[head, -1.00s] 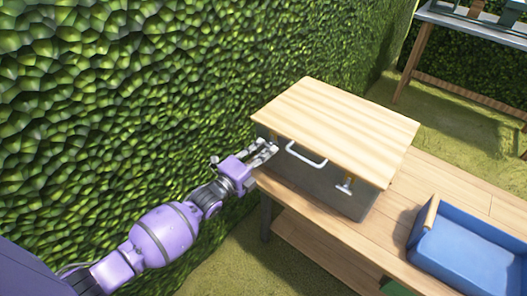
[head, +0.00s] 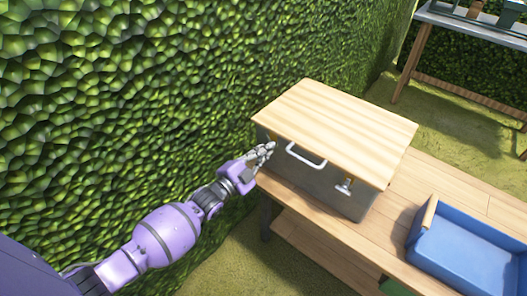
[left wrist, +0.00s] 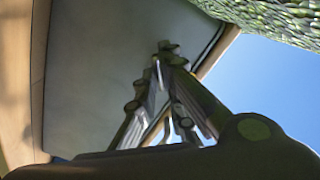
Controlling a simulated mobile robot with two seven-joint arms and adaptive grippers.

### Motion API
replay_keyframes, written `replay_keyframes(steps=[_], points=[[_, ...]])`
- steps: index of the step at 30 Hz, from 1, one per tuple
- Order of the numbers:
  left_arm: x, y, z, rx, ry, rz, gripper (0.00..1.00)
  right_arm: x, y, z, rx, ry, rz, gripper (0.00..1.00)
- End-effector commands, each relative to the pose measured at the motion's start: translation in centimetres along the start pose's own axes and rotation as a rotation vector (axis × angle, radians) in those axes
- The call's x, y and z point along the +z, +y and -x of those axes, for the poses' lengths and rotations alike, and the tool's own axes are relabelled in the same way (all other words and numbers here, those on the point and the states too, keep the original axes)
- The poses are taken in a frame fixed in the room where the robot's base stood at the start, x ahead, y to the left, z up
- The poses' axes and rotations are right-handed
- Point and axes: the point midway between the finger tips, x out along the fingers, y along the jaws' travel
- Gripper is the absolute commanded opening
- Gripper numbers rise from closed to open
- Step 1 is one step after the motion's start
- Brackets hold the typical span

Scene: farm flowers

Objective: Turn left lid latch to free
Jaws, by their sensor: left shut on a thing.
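A grey box (head: 318,182) with a pale wooden lid (head: 340,125) stands on the wooden bench. The lid is down. My left gripper (head: 268,150) is at the left end of the box's front, just under the lid edge. Its fingers are drawn together on a small part there, in the place of the left latch, which they mostly hide. In the left wrist view the fingertips (left wrist: 167,52) meet against the box's grey front (left wrist: 105,80). The right latch (head: 345,187) shows on the front, right of the white handle (head: 306,156). My right gripper is not in view.
A blue tray (head: 432,225) sits on the bench (head: 330,222) to the right of the box. A leafy hedge (head: 130,100) rises close behind and left of my arm. Another table (head: 470,28) stands at the back right.

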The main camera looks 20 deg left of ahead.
Motion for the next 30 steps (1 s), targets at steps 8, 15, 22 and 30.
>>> replay_keyframes(steps=[8, 15, 22, 30], points=[[0.1, 0.9, 0.3, 0.014, -0.009, 0.268, 0.00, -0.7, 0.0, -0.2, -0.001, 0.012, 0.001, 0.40], [0.1, 0.9, 0.3, 0.013, -0.011, 0.491, 0.00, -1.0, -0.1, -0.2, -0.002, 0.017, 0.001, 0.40], [0.0, 0.9, 0.3, 0.012, -0.011, 0.672, 0.00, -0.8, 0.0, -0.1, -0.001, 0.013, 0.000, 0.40], [-0.1, 0.8, 0.2, 0.011, -0.011, 0.810, 0.00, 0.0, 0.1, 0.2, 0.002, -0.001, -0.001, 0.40]])
